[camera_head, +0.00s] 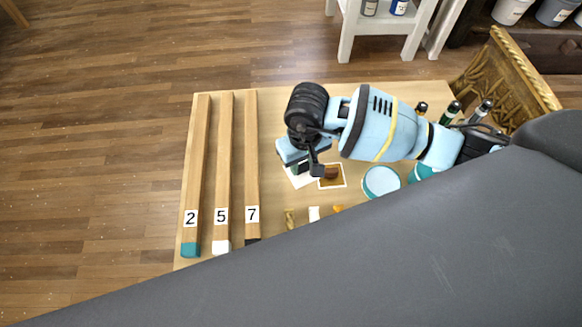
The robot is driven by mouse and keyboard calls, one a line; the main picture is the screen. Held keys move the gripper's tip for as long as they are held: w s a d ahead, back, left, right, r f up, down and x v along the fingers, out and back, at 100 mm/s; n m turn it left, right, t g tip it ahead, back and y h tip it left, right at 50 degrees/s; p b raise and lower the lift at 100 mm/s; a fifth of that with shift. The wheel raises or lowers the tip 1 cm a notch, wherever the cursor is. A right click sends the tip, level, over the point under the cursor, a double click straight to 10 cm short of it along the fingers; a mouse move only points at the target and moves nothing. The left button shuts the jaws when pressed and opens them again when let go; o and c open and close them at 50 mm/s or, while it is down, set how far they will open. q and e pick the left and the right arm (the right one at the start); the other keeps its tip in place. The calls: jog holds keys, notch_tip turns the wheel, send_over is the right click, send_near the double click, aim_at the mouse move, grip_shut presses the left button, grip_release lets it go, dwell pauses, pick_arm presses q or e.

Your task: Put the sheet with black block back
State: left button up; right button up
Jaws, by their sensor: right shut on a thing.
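My right gripper (306,160) reaches in from the right and points down over the middle of the table. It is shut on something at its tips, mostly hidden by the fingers. My left gripper is not in view.
Three long wooden strips marked 2 (197,170), 5 (222,170) and 7 (251,160) lie at the table's left, with teal, white and black ends. A round teal tin (381,181), bottles (452,112) and a gilt piece (510,75) stand right. My grey body hides the front.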

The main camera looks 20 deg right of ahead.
jog(key=shift+w+a+f, duration=0.1)
jog(key=shift+w+a, duration=0.15)
jog(key=shift+a, duration=0.3)
jog(key=shift+w+a, duration=0.25)
jog(key=shift+a, duration=0.3)
jog(key=f, duration=0.3)
jog(key=shift+a, duration=0.3)
jog(key=shift+w+f, duration=0.1)
jog(key=shift+f, duration=0.2)
jog(key=shift+d+f, duration=0.1)
jog(key=shift+f, duration=0.1)
jog(key=o, duration=0.9)
jog(key=shift+r, duration=0.15)
notch_tip(320, 180, up, 12)
jog(key=shift+r+p, duration=0.1)
jog(key=shift+p, duration=0.3)
